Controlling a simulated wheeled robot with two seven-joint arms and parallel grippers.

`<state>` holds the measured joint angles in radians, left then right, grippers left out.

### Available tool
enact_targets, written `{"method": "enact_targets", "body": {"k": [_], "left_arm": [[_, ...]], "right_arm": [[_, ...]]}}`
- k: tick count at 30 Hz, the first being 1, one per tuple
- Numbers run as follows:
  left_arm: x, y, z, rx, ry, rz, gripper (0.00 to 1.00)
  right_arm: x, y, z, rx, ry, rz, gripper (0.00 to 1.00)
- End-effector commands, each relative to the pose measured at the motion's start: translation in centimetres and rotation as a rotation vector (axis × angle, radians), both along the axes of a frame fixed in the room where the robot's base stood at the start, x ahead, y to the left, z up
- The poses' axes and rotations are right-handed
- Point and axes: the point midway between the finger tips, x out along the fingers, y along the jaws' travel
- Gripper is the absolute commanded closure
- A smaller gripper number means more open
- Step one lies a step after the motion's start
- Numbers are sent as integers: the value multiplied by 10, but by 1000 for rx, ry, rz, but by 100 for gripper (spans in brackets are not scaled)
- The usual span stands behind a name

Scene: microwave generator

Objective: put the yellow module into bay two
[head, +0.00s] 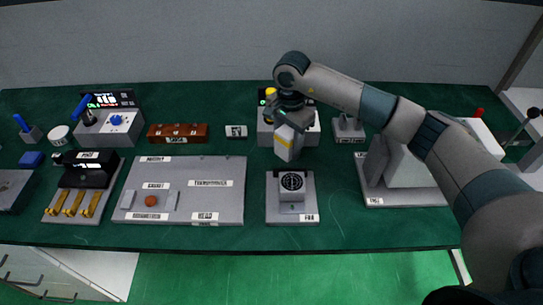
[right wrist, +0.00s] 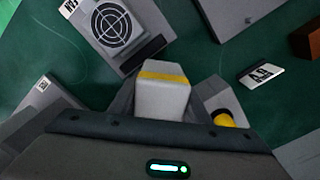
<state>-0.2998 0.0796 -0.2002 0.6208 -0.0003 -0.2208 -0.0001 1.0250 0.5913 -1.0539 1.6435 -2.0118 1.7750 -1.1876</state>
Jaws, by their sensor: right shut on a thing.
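My right gripper (head: 290,118) is shut on a white block-shaped module with a yellow band (head: 287,142). It holds the module above the bench, behind the grey stand with a round black fan-like face (head: 292,182). In the right wrist view the module (right wrist: 162,98) sits between the dark fingers, its yellow band toward the fan stand (right wrist: 118,25). The module appears clear of the stand. I cannot tell which place is bay two, as the labels are too small to read surely. My left gripper is not in view.
A grey box with a yellow knob (head: 270,92) stands behind the module, partly hidden by my arm. A flat grey labelled tray (head: 215,205) lies left of the stand. A large light-grey housing (head: 410,168) is at right. Green bench top is free between stand and housing.

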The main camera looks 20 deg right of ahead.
Motion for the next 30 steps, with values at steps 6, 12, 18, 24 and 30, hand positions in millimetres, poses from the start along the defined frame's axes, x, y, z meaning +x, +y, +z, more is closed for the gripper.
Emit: {"method": "enact_targets", "body": {"k": [6, 12, 18, 24, 30], "left_arm": [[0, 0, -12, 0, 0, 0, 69], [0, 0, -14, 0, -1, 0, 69], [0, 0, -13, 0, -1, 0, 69], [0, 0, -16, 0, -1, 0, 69], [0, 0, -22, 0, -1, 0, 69]], "right_arm": [[22, 28, -22, 2, 0, 0, 90], [28, 35, -26, 1, -2, 0, 90], [28, 34, -25, 1, -2, 0, 90], [27, 35, -35, 1, 0, 0, 90], [27, 35, -59, 2, 1, 0, 90]]}}
